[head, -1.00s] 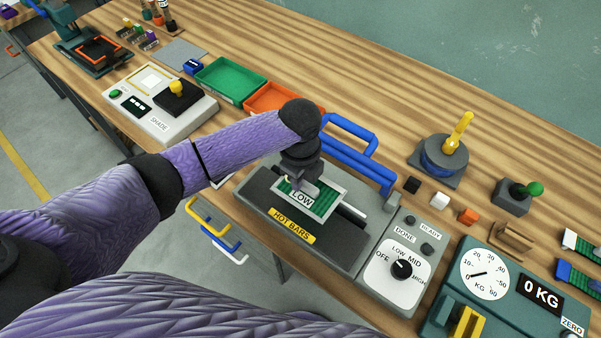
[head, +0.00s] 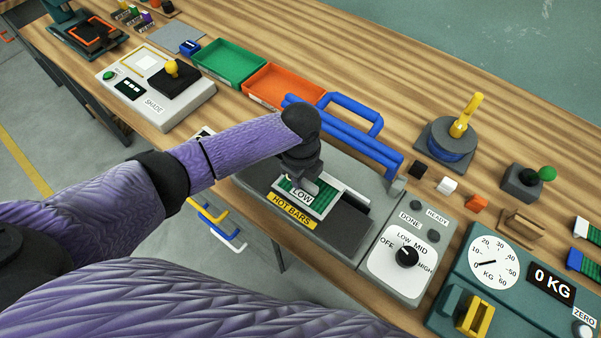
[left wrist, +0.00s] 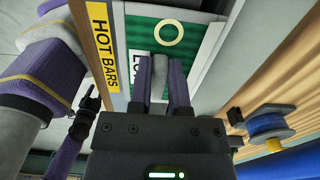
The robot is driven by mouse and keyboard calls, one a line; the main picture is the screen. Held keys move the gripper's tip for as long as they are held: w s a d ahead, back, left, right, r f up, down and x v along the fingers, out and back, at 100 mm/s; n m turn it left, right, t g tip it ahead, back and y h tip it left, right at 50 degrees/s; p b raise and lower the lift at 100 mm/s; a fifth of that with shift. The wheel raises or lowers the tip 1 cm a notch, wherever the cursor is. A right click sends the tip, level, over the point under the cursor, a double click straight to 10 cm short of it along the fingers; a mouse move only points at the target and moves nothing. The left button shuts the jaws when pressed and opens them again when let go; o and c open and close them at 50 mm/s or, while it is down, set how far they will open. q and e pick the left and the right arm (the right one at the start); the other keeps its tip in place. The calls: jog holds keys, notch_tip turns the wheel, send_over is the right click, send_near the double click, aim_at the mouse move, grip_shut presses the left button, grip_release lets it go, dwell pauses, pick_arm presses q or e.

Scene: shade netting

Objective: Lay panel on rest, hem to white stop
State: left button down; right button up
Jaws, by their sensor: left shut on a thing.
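The panel (head: 318,204) is green mesh with a pale border and a "LOW" label. It lies over the dark flat bed (head: 340,228) of the hot bars unit, close to the yellow "HOT BARS" label (head: 292,211). My left gripper (head: 305,183) is shut on the panel from above; the wrist view shows both fingers (left wrist: 163,85) over its label and a yellow ring on the mesh. A pale strip (head: 346,189) runs behind the panel. I cannot tell whether the panel touches the bed or the strip. A small dark shape (left wrist: 86,113) in the wrist view may be my right gripper.
Blue bar handles (head: 350,140) stand behind the bed. A dial box (head: 398,278) is to its right, then a scale (head: 490,262). Green (head: 232,62) and orange (head: 285,86) trays are behind left. Small black, white and orange blocks lie behind the dial box.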

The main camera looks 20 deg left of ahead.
pick_arm(q)
jog(key=shift+f, duration=0.3)
dwell(0.5)
dwell(0.4)
